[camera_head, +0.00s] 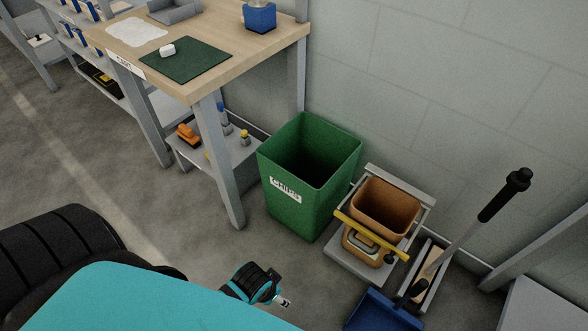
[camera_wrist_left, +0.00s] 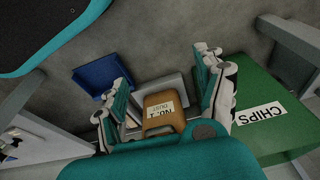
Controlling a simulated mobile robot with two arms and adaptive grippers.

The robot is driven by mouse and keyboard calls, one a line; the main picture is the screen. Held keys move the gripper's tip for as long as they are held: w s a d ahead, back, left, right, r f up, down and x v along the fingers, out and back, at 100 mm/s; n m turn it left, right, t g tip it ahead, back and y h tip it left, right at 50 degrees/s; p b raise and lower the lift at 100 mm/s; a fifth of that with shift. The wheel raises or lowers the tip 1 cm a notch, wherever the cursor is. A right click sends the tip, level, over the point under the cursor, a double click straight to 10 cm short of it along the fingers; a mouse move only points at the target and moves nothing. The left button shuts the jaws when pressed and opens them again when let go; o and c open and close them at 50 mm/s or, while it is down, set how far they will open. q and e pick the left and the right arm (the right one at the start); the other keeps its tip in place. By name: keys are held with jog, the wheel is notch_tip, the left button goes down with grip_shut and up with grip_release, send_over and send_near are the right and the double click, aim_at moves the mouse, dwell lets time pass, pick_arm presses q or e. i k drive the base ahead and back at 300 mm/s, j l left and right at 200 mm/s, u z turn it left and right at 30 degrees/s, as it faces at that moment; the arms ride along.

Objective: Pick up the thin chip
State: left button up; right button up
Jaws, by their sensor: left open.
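I cannot make out a thin chip in either view. My left gripper (camera_wrist_left: 160,66) is open in the left wrist view, its two fingers spread apart, with nothing visible between the tips. Beyond the fingers I see the brown bucket (camera_wrist_left: 165,98) with a "No.1 DUST" label and the green bin (camera_wrist_left: 277,88) labelled "CHIPS" at the right. In the head view the green bin (camera_head: 288,213) stands open on the floor, its inside dark. A small white block (camera_head: 167,50) lies on the dark green mat (camera_head: 190,68) on the workbench. My right gripper is not in view.
The workbench (camera_head: 268,48) stands left of the bin, with a lower shelf (camera_head: 215,157) holding small items. Right of the bin are the brown bucket (camera_head: 388,205) in a grey frame, a blue dustpan (camera_head: 375,312) and a black-gripped handle (camera_head: 505,195). Floor at left centre is clear.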

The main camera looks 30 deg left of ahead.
aim_at(168, 50)
jog(key=u, duration=1.75)
